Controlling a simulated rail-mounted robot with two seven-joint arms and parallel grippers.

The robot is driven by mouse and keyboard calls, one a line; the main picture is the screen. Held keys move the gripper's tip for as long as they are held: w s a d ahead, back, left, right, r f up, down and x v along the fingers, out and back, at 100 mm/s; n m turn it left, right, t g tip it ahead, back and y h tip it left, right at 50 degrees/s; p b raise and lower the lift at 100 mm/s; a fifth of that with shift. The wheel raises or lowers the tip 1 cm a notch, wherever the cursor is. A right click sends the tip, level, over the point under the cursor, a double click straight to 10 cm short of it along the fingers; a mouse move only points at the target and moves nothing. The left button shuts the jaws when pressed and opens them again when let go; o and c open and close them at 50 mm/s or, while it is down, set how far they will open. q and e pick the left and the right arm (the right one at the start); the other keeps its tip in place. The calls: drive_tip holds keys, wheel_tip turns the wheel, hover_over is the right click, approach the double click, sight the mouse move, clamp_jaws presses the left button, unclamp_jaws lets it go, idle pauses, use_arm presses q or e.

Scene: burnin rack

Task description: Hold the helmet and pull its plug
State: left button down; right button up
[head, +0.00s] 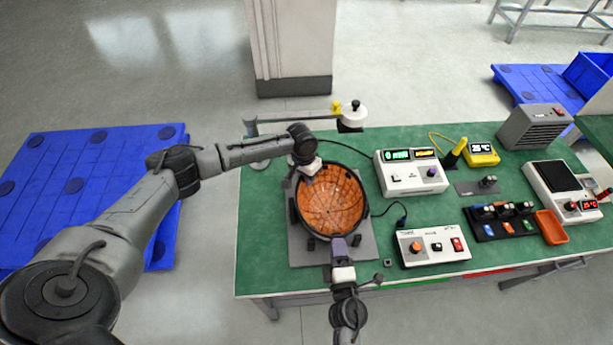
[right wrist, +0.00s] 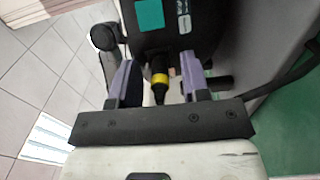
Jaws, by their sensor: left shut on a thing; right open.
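The helmet (head: 334,203) lies open side up on a grey plate (head: 304,250) on the green bench, its orange inside showing and its rim dark. My left gripper (head: 308,168) is shut on the helmet's far rim. My right gripper (head: 339,246) is open at the helmet's near edge. In the right wrist view, the black plug with a yellow band (right wrist: 159,78) sits at the dark helmet shell, between the two open fingers of my right gripper (right wrist: 160,85). I cannot tell whether either finger touches it.
Blue pallets (head: 75,180) lie on the floor at left.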

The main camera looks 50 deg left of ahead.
use_arm(q)
drive_tip(key=shift+f, duration=0.1)
idle(0.3)
use_arm(e)
clamp_jaws()
use_arm(q)
drive_tip(key=shift+a, duration=0.1)
use_arm(e)
drive_tip(key=shift+d, duration=0.1)
idle(0.3)
drive_tip(key=shift+v, duration=2.9)
use_arm(q)
drive_tip(key=c, duration=1)
unclamp_jaws()
drive_tip(key=shift+o, duration=0.2)
drive_tip(key=shift+r, duration=0.2)
